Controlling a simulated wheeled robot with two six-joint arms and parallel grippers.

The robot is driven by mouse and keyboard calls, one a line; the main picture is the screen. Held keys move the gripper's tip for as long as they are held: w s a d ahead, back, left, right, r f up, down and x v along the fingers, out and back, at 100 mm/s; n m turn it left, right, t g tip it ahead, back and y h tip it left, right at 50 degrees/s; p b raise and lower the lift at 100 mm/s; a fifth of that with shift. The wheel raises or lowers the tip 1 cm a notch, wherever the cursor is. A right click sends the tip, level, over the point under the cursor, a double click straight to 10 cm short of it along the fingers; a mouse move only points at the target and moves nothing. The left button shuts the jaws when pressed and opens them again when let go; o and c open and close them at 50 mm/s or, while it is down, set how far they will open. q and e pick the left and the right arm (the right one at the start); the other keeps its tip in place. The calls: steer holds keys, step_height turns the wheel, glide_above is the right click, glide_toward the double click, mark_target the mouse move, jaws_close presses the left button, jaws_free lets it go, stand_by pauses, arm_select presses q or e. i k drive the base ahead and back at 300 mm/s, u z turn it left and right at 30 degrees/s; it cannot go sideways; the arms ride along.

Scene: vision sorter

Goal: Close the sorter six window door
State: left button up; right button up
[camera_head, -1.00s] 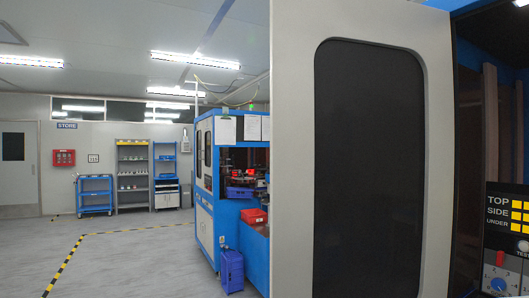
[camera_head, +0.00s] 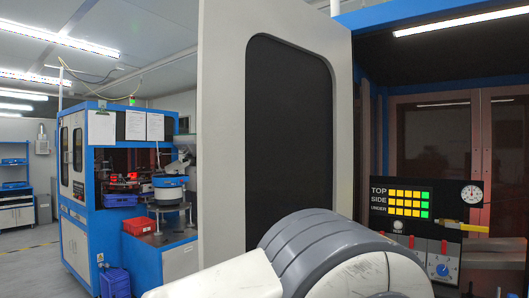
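A tall light grey door (camera_head: 226,130) with a dark rounded window (camera_head: 288,130) stands open in the middle of the view. It is swung out from the blue-framed cabinet (camera_head: 420,12) on the right. The cabinet opening beside it is uncovered, showing its dark interior. A white and grey link of one of my arms covers the bottom middle, in front of the door's lower part. Neither gripper shows, and I cannot tell whether the arm touches the door.
A control panel (camera_head: 381,221) with yellow and green lights, knobs and a gauge is at the right, in front of brownish inner panels (camera_head: 430,140). Another blue and white machine (camera_head: 104,180) stands at the left, with a blue box (camera_head: 114,283) by its base. Open floor (camera_head: 35,270) lies far left.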

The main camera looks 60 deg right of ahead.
mark_target(276, 101)
steer(key=i, duration=2.95)
steer(key=z, duration=4.3)
steer(key=k, duration=0.4)
steer(key=u, duration=0.75)
steer(key=i, duration=0.25)
steer(key=z, duration=0.4)
